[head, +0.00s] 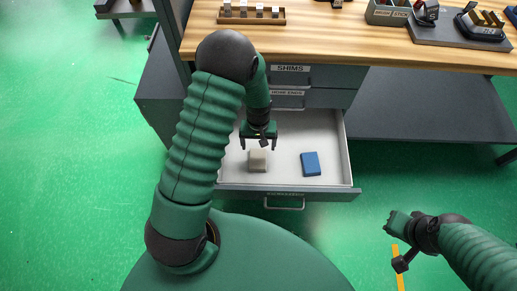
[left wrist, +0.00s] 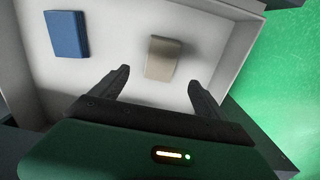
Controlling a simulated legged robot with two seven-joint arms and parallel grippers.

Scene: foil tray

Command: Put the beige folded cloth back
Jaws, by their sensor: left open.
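The beige folded cloth (head: 258,160) lies on the floor of the open drawer (head: 338,150), left of its middle. It also shows in the left wrist view (left wrist: 163,58). My left gripper (head: 259,147) is over the drawer with its fingers apart and nothing between them. In the left wrist view the cloth lies just beyond the two fingertips (left wrist: 160,80), apart from them. My right gripper (head: 392,238) hangs over the green floor at the lower right, outside the drawer; its fingers are too small and turned to read.
A blue folded cloth (head: 311,164) lies to the right in the same drawer. Shut drawers, one labelled SHIMS (head: 290,75), are above it. The wooden bench top (head: 320,35) holds a block rack (head: 250,14) and several tools. A grey lower shelf (head: 430,100) is to the right.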

